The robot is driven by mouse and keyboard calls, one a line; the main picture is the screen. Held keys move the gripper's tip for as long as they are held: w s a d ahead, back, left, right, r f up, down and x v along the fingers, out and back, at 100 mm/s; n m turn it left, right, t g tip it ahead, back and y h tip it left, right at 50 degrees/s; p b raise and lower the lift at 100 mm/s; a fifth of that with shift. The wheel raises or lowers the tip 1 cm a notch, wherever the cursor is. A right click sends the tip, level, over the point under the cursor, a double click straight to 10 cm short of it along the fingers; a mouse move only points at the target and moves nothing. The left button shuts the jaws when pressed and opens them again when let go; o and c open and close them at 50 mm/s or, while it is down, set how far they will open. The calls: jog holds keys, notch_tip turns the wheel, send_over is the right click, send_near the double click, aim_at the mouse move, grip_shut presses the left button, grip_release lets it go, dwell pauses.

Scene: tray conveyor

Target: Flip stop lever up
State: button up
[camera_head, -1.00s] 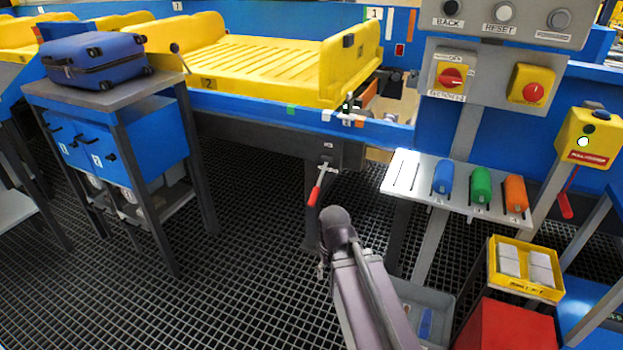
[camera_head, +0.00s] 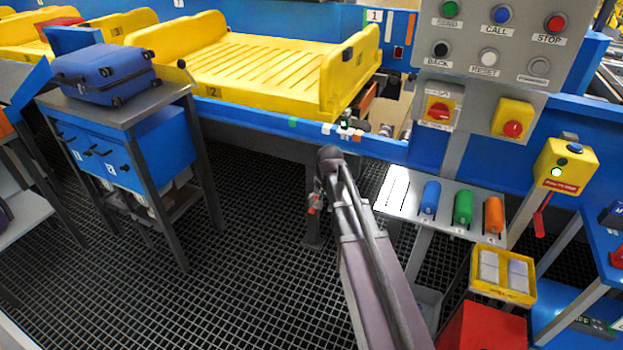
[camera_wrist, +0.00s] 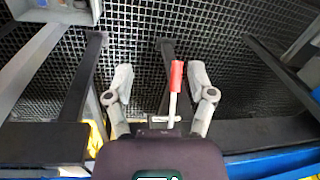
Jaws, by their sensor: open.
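The stop lever has a red grip (camera_wrist: 176,75) on a thin silver shaft (camera_wrist: 172,108), fixed to a bracket on the dark conveyor frame. In the wrist view it points away from the blue rail, so it hangs down towards the floor. My gripper (camera_wrist: 161,78) is open, with one grey finger on each side of the lever; the red grip is closer to the right finger. I cannot tell whether the fingers are level with it in depth. In the head view only a red bit of the lever (camera_head: 311,211) shows beside my gripper (camera_head: 317,200); my arm hides the rest.
A yellow tray (camera_head: 345,84) lies on the conveyor behind a blue rail (camera_head: 250,117). A table with a blue suitcase (camera_head: 104,73) stands left. A shelf with coloured cylinders (camera_head: 463,207), a button console (camera_head: 489,65) and a yellow bin (camera_head: 503,293) stand right. The grid floor is open at left.

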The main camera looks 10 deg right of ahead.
jog(key=w+d+r+m+p, duration=0.1)
jog(key=w+r+m+p, duration=0.1)
jog(key=w+r+p, duration=0.5)
jog(key=w+r, duration=0.2)
jog(key=w, duration=0.1)
jog(key=shift+w+d+m+y, duration=0.25)
jog(key=shift+w+m+y, duration=0.05)
jog(key=shift+w+m, duration=0.1)
notch_tip(320, 180, down, 14)
jog(key=w+a+b, duration=0.1)
jog(key=a+b, duration=0.1)
jog(key=b, duration=1.1)
jog(key=shift+w+r, duration=0.2)
jog(key=shift+r, duration=0.05)
jog(key=shift+a, duration=0.1)
jog(key=shift+c, duration=0.2)
grip_shut()
jog(key=shift+o, duration=0.2)
grip_release()
